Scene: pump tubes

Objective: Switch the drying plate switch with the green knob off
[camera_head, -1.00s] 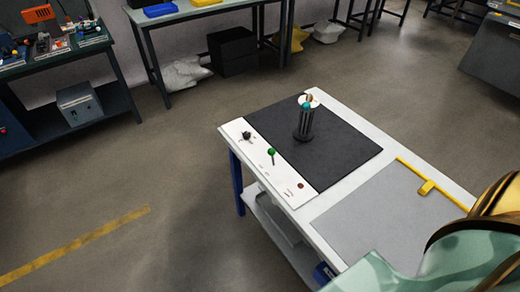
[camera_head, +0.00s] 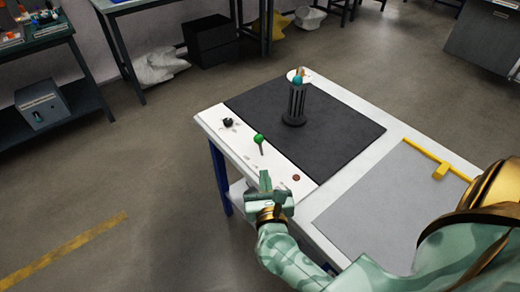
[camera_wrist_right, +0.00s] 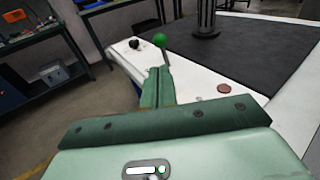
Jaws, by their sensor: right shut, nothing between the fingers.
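The switch with the green knob (camera_head: 258,139) stands on the white panel strip along the left edge of the dark drying plate (camera_head: 330,140). Its lever stands up from the panel with the round knob on top. My right gripper (camera_head: 264,180) is just in front of the switch, over the near part of the panel, shut and empty. In the right wrist view the fingers (camera_wrist_right: 157,82) point toward the green knob (camera_wrist_right: 160,40), which is beyond their tips. They look apart from it. My left gripper is not in view.
A black knob (camera_head: 228,122) is further back on the panel, and a reddish-brown button (camera_head: 296,177) is nearer. A dark cylindrical rack (camera_head: 294,105) stands on the plate. A grey mat (camera_head: 385,200) with a yellow bar (camera_head: 435,157) lies on the right.

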